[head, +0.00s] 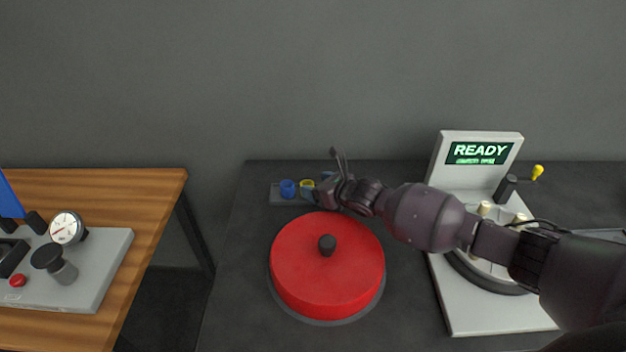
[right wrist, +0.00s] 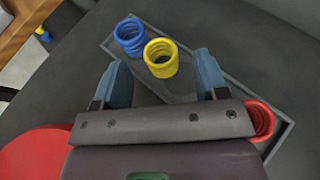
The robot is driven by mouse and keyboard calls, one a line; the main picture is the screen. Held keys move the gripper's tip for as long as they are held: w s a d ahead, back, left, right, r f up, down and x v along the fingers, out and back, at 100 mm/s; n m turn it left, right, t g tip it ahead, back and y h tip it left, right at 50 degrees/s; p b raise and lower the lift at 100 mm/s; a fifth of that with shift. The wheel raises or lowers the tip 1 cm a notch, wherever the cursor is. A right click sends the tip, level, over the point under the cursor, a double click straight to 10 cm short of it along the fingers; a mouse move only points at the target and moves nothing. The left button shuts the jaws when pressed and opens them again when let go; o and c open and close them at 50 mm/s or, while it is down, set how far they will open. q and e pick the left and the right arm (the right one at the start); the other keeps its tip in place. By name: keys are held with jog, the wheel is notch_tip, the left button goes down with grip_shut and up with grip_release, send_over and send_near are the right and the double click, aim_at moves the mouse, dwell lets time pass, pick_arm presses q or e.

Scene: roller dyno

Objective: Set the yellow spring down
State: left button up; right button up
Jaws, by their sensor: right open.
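The yellow spring (right wrist: 161,58) stands upright in a shallow grey tray (right wrist: 272,148), beside a blue spring (right wrist: 130,37). The yellow spring also shows in the head view (head: 307,186), just left of my right gripper (head: 326,180). In the right wrist view, my right gripper (right wrist: 162,70) is open, its two blue fingertips on either side of the yellow spring's near side. A gap shows between the spring and each finger. My left gripper is not in view.
A red spring (right wrist: 262,120) lies at the tray's other end, partly hidden by my gripper. A red round lid (head: 310,265) with a black knob is in front of the tray. A white machine (head: 450,290) reading READY stands right. A wooden table (head: 150,190) is at left.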

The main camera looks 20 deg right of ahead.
jog(key=p+v, duration=0.2)
jog(key=v, duration=0.1)
jog(key=shift+r, duration=0.15)
jog(key=p+v, duration=0.1)
jog(key=v, duration=0.4)
jog(key=shift+d+f+p, duration=0.1)
jog(key=shift+f+p, duration=0.1)
jog(key=shift+p, duration=0.15)
jog(key=shift+s+d+r, duration=0.2)
jog(key=shift+s, duration=0.2)
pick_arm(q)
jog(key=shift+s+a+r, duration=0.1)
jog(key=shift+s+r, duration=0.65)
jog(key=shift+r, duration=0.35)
pick_arm(e)
jog(key=shift+s, duration=0.1)
